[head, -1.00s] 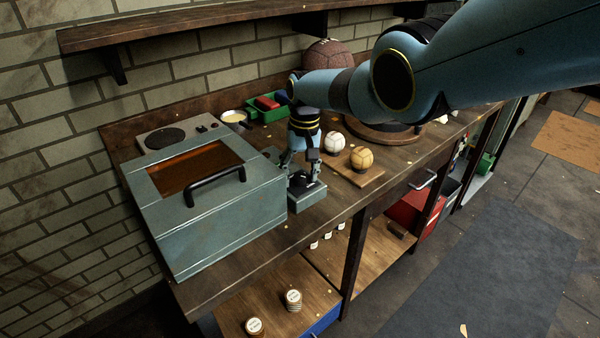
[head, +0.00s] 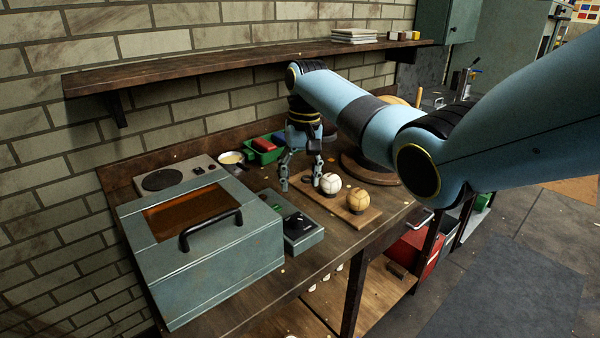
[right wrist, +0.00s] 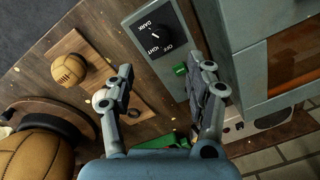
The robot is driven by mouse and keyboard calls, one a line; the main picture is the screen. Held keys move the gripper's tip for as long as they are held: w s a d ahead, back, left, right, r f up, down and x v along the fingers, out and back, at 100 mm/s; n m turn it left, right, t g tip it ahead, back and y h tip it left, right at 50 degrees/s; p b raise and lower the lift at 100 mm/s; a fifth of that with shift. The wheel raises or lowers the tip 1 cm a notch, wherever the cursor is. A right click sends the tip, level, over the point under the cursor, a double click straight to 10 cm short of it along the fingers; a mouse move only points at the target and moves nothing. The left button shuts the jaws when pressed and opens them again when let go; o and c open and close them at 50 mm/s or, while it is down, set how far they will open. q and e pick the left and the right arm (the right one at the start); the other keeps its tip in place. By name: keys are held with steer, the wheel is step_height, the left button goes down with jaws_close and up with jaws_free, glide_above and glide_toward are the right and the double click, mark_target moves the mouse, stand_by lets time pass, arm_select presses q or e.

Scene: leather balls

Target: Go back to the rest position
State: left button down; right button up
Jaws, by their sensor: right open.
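My right gripper (head: 301,187) is open and empty above the workbench, beside the white ball in the head view. It also shows in the right wrist view (right wrist: 165,85), with its two fingers spread apart and nothing between them but bench and part of a control box. My right arm reaches in from the right. My left gripper is not in either view.
A metal box with a handle (head: 245,262) stands at the bench's left, beside a dial control box (head: 308,240). A white ball (head: 331,184) and a tan ball (head: 357,201) rest on a wooden board (head: 342,212). A shelf (head: 200,73) runs along the wall.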

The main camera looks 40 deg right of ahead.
steer(key=shift+r, duration=0.55)
